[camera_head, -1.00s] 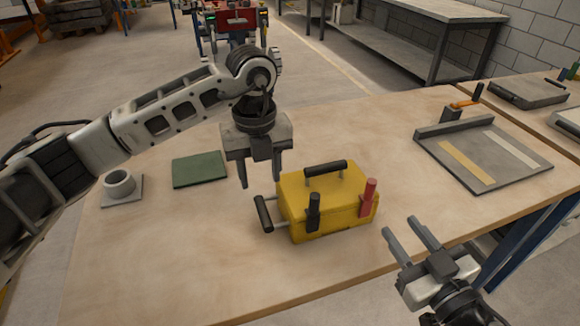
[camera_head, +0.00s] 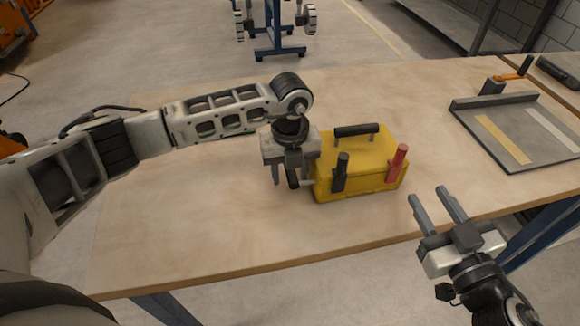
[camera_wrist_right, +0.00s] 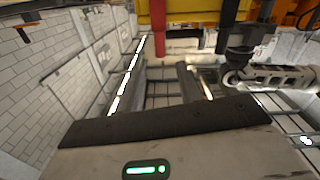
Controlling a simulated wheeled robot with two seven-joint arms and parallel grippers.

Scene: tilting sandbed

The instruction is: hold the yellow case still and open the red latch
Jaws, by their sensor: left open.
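The yellow case (camera_head: 360,152) stands upright on the wooden table in the head view. It has a black top handle (camera_head: 356,130), a black latch (camera_head: 341,172) and a red latch (camera_head: 398,162), both upright on its front. My left gripper (camera_head: 292,179) is open and points down at the case's left side, fingers around or just above the black side handle; contact is unclear. My right gripper (camera_head: 428,194) is open and empty, right of and nearer than the red latch, apart from it. The right wrist view shows part of the case (camera_wrist_right: 190,11) at the top edge.
A grey tray (camera_head: 490,148) with two pale strips lies on the right of the table (camera_head: 200,225), with an orange-handled clamp (camera_head: 512,77) behind it. The table's front left is clear. My left arm hides part of the table's back left.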

